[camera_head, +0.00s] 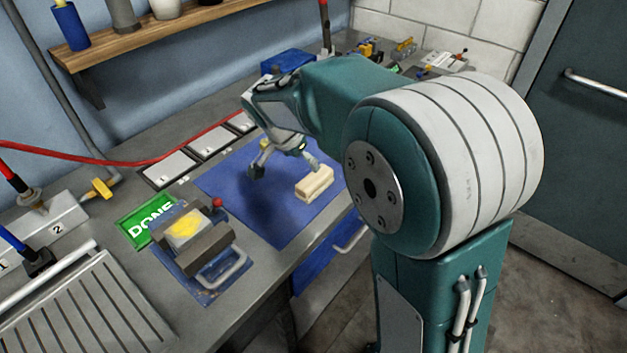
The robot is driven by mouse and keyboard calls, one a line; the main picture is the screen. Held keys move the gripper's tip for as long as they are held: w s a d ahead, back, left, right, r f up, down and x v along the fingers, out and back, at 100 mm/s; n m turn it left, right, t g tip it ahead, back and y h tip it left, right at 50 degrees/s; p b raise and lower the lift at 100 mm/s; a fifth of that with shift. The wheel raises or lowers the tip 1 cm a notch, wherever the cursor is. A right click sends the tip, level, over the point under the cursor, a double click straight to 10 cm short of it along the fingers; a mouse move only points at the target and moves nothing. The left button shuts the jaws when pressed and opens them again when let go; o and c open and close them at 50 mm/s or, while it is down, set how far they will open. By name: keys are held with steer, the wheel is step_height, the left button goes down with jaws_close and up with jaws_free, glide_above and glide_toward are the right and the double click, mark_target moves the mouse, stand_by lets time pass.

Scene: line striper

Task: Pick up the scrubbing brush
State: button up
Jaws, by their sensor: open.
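A pale wooden block-like thing (314,184), which looks like the scrubbing brush, lies on the blue mat (225,184) on the workbench. Its bristles do not show clearly. My gripper (284,172) is open above the mat, just left of the brush, pointing down. One finger is over the mat to the left. The other finger is close to the brush's upper end; I cannot tell whether it touches. My arm hides the bench behind the gripper.
A vise-like fixture (205,250) with a yellow piece stands front left, beside a green "DONE" sign (147,221). A red hose (130,162) crosses the bench. A slatted drain (88,310) is at lower left. Small parts (404,47) sit at the back right. The mat's front is clear.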

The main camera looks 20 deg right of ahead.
mark_target(313, 178)
steer(key=x, duration=1)
steer(key=shift+w+d+f, duration=0.1)
steer(key=shift+d+f, duration=0.2)
steer(key=shift+f, duration=0.25)
steer(key=shift+c, duration=0.3)
steer(key=c, duration=1.2)
